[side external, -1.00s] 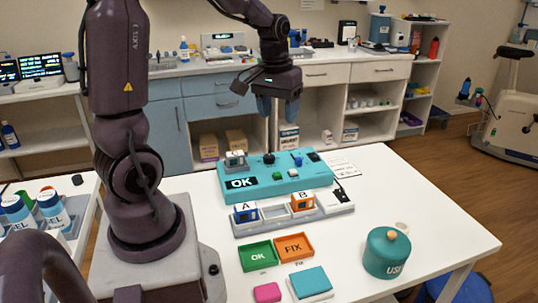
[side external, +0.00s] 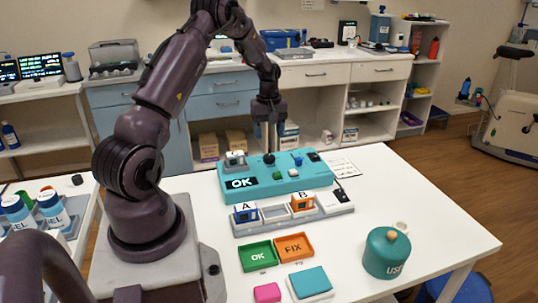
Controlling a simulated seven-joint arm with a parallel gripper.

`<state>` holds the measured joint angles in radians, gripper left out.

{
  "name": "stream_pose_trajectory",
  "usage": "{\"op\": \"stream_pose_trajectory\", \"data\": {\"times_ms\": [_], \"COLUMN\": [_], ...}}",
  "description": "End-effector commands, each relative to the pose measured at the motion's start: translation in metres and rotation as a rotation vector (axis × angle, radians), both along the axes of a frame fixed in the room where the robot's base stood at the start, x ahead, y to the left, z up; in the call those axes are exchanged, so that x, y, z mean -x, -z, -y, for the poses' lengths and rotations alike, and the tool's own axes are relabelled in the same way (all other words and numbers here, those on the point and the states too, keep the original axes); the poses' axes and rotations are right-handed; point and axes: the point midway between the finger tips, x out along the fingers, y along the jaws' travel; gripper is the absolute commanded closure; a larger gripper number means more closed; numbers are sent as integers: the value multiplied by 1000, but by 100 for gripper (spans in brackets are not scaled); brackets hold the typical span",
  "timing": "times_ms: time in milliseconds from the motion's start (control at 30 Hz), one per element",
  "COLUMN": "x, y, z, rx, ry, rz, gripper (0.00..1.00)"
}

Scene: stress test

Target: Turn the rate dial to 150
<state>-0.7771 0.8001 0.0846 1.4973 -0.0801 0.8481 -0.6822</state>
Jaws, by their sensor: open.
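Nothing shows between the fingers.
The console also carries a clear-topped fixture (side external: 235,160), a green button (side external: 279,174) and a blue control (side external: 298,160). In front are a grey rack (side external: 274,212) with blocks A and B, green (side external: 257,256) and orange (side external: 294,247) trays, and a teal pot (side external: 387,252). The table's right side is mostly clear.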

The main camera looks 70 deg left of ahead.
Motion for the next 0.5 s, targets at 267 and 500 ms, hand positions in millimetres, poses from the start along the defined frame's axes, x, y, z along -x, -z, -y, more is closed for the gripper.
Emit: {"op": "stream_pose_trajectory", "data": {"times_ms": [267,500], "x": [1,0], "y": [57,80], "z": [0,0], "rx": [3,1], "ry": [0,1], "rz": [-1,0], "gripper": [41,41]}}
